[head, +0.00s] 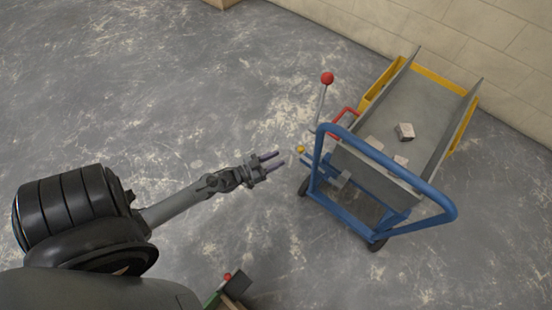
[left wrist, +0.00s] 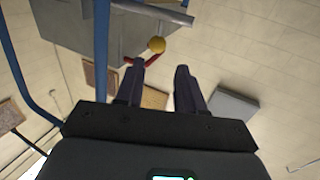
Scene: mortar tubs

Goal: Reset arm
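My left gripper (head: 281,160) reaches in from the left in the head view. Its two fingers are parallel with a clear gap between them, and nothing is held. The fingers also show in the left wrist view (left wrist: 157,78), apart and empty. In the head view the fingertips point at the blue-framed cart (head: 449,211) and are short of it. A small yellow knob (head: 300,149) is just beyond the fingertips. The yellow knob (left wrist: 157,44) also appears past the fingers in the left wrist view, near a red part. My right gripper is not in view.
The cart carries a grey tray (head: 428,95) with several pale blocks, one of them a block (head: 405,131). A lever with a red knob (head: 327,78) rises at its left. A pale block wall (head: 480,45) stands behind. The grey floor (head: 160,80) at left is clear.

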